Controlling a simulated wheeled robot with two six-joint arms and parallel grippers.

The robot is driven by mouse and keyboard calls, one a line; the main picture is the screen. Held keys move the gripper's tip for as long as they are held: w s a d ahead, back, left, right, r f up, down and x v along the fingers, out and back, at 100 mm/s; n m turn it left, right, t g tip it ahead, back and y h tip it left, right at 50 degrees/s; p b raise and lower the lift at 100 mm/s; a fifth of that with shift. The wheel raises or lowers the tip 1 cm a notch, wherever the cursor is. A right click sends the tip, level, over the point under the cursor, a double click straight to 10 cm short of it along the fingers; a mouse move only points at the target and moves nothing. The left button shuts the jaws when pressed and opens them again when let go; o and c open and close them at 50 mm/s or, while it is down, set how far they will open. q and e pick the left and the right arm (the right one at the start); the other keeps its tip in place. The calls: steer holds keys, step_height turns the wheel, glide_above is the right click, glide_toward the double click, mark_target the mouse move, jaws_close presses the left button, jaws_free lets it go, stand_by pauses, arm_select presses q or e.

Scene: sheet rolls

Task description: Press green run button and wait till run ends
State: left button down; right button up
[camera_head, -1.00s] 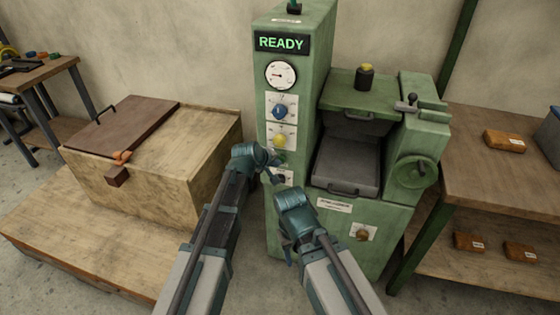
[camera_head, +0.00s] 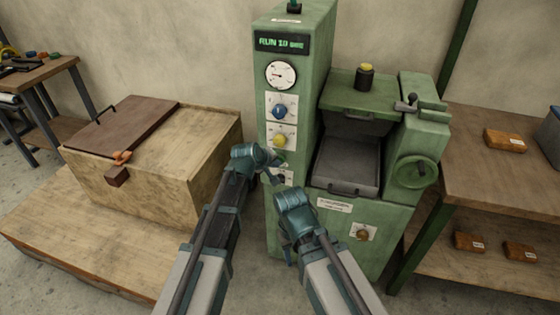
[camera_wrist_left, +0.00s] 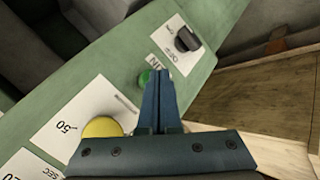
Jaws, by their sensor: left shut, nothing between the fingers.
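The green machine's column (camera_head: 294,65) carries a display (camera_head: 282,44) with green text beginning "RUN 10"; the rest is hard to read. The green run button (camera_wrist_left: 145,78) shows beside my left fingertips in the left wrist view, partly covered by them. My left gripper (camera_wrist_left: 161,73) is shut and empty, with its tips at the button; I cannot tell whether they press it. In the head view the left gripper (camera_head: 274,167) is at the column's lower panel. My right gripper (camera_head: 289,256) hangs low before the machine, its fingers too unclear to read.
Above the button are a yellow knob (camera_head: 280,140), a blue knob (camera_head: 279,111) and a gauge (camera_head: 281,75). The machine's open tray (camera_head: 346,165) and handwheel (camera_head: 414,173) are to the right. A wooden box (camera_head: 170,165) stands left, a shelf table (camera_head: 480,170) right.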

arm_select(q)
steer(key=shift+s+a, duration=0.15)
steer(key=shift+s, duration=0.35)
steer(key=shift+s, duration=0.1)
steer(key=s, duration=0.1)
steer(key=s+a, duration=0.1)
steer(key=s, duration=0.2)
steer(key=shift+s+a, duration=0.25)
steer(key=shift+a, duration=0.05)
stand_by(0.5)
